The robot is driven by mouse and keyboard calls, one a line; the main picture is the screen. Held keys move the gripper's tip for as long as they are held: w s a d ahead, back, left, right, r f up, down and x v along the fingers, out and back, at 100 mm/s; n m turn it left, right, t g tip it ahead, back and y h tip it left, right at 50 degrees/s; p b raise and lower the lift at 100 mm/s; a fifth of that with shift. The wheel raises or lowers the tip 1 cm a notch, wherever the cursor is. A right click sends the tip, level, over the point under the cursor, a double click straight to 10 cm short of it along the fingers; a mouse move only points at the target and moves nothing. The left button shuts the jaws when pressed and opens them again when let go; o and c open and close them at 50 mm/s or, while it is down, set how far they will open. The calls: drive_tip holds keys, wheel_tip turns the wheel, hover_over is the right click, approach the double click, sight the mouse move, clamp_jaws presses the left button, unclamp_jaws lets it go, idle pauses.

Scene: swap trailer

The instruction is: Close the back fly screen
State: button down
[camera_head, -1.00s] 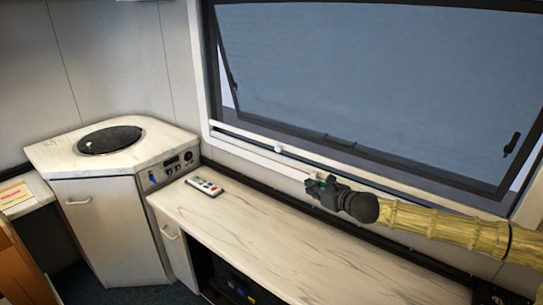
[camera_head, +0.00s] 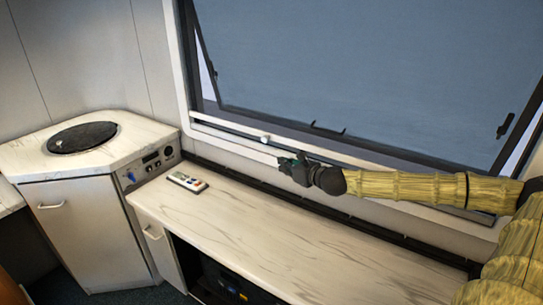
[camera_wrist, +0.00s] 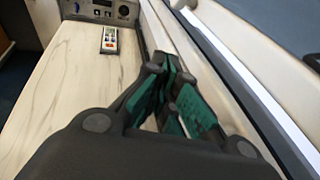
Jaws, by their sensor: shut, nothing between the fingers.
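The back window (camera_head: 360,70) has a pale frame, and its dark-edged pane is tilted outward. A thin white bar (camera_head: 225,123), apparently of the fly screen, runs along the lower edge of the opening. A small white knob (camera_head: 265,139) sits on it. My gripper (camera_head: 284,161) is just below and right of the knob, close to the bar, and looks apart from the knob. In the wrist view my gripper (camera_wrist: 172,68) shows green pads, shut and empty, beside a long white rail (camera_wrist: 235,75). The screen mesh itself cannot be made out.
A marble-patterned counter (camera_head: 250,235) runs below the window, with a remote control (camera_head: 187,181) near its left end. A corner cabinet (camera_head: 85,220) with a round dark lid (camera_head: 82,138) stands at left. The counter top is mostly clear.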

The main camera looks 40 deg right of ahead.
drive_tip(key=w+r, duration=0.2)
drive_tip(key=w, duration=0.5)
drive_tip(key=shift+w+a, duration=0.15)
drive_tip(key=shift+a, duration=0.15)
idle(0.4)
drive_tip(key=shift+w+a+r, duration=0.1)
drive_tip(key=shift+r, duration=0.05)
